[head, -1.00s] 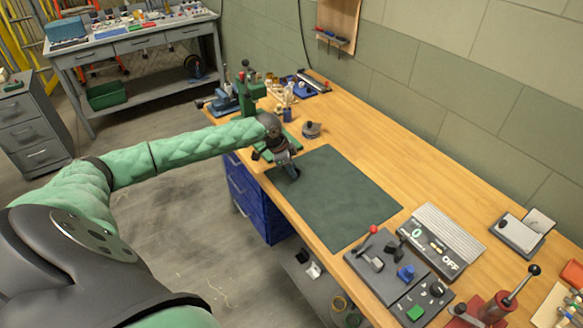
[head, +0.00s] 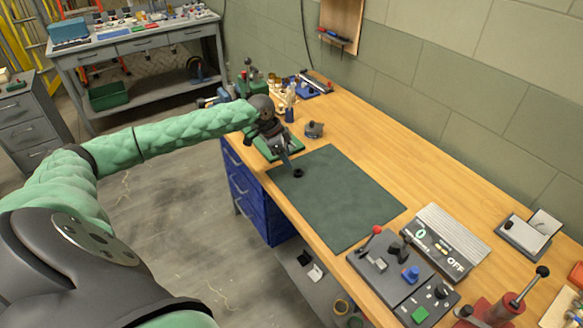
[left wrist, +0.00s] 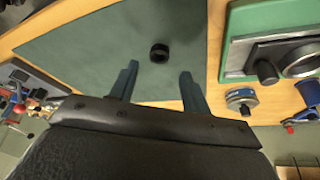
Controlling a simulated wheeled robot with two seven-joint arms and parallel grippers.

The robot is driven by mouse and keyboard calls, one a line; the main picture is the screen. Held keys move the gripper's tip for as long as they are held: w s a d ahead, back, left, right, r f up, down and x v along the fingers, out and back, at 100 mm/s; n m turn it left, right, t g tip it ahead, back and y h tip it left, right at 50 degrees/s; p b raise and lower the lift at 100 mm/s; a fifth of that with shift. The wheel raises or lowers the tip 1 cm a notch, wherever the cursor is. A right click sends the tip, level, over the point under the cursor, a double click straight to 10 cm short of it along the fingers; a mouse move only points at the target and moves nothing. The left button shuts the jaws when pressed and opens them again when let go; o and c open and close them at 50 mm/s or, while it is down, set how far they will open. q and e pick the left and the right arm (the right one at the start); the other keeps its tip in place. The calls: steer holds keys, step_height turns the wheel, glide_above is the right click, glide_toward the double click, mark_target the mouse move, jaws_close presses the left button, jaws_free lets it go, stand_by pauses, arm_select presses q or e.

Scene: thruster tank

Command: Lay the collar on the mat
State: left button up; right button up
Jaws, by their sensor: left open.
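The collar (head: 298,173) is a small black ring lying on the dark green mat (head: 345,205), close to its far left corner. In the left wrist view the collar (left wrist: 159,52) rests on the mat (left wrist: 90,45), apart from the fingers. My left gripper (head: 285,160) is above and behind the collar in the head view. In the left wrist view its two fingers (left wrist: 157,82) are spread, with nothing between them, and the collar lies beyond their tips. My right gripper is not in view.
A green-based fixture (left wrist: 268,45) stands beside the mat, partly behind my arm in the head view. A small round grey device (head: 314,129) stands by the mat's far edge. A control panel (head: 390,265) and a display box (head: 445,240) lie at the near right. Most of the mat is clear.

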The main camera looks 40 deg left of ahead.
arm_select(q)
steer(key=b+v, duration=0.1)
steer(key=v, duration=0.4)
steer(key=shift+r, duration=0.4)
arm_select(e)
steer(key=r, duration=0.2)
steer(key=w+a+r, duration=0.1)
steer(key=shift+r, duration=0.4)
arm_select(q)
steer(key=shift+a, duration=0.1)
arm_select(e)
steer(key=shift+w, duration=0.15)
